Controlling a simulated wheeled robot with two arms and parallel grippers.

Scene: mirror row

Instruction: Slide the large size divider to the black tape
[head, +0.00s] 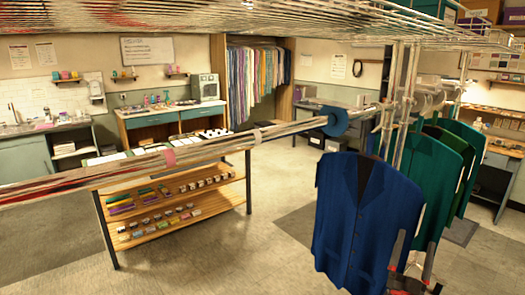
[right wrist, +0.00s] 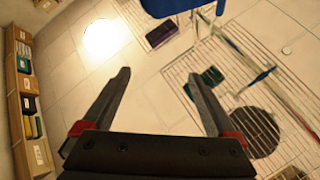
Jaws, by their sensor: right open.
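A long metal rail (head: 215,148) crosses the head view. A blue disc-shaped divider (head: 335,121) sits around it, left of the hanging jackets. Paler round dividers (head: 422,101) show farther right. Pink and tan bands (head: 257,137) mark the rail at left. I cannot read any size label, and I cannot make out the black tape. My right gripper (head: 420,272) is low at the bottom right, partly behind the blue jacket and well below the rail. In the right wrist view my right gripper (right wrist: 158,73) is open, with nothing between its fingers. My left gripper is not in view.
A blue jacket (head: 365,215) and green jackets (head: 430,180) hang at right, close to my right arm. A wooden shelf table (head: 175,222) stands below the rail at left. Wire racks (right wrist: 245,95) show in the right wrist view. Open floor lies at centre.

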